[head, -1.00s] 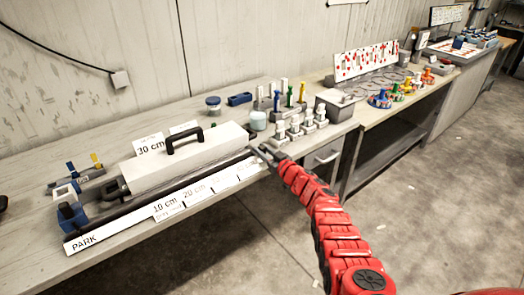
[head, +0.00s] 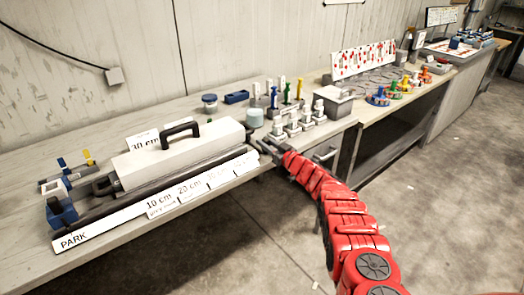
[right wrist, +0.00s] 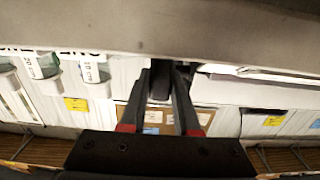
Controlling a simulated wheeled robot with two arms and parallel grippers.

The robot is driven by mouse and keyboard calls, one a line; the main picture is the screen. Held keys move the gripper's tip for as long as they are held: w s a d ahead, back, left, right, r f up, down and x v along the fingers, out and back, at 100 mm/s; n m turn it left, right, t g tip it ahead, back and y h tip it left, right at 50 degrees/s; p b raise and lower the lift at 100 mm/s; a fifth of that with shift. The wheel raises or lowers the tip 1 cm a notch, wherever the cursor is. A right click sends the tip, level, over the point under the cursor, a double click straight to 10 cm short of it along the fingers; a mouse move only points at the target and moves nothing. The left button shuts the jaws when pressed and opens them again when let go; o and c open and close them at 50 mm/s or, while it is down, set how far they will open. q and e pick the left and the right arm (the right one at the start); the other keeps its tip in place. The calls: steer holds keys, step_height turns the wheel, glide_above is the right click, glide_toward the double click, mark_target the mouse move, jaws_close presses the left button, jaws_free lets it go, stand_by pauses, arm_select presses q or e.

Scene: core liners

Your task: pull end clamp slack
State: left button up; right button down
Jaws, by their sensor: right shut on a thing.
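My right gripper (head: 268,148) is at the right end of the long white cover (head: 180,155) with its black handle. In the right wrist view its two dark fingers (right wrist: 160,85) close on a small dark part, which seems to be the end clamp (right wrist: 160,70); its shape is mostly hidden. A dark rail (head: 130,198) runs along the cover's front edge. A blue block (head: 60,212) sits at the rail's left end, by the PARK mark. My left gripper is out of view.
A label strip (head: 75,240) marked PARK, 10 cm and 20 cm lines the bench's front. White-topped pieces (head: 293,127), a teal jar (head: 254,117) and a grey box (head: 335,100) stand close behind my right gripper. The floor in front is clear.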

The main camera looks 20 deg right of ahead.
steer(key=shift+d, duration=0.25)
steer(key=c, duration=1)
jaws_free()
steer(key=shift+c, duration=0.2)
steer(key=shift+o, duration=0.6)
steer(key=shift+d, duration=0.1)
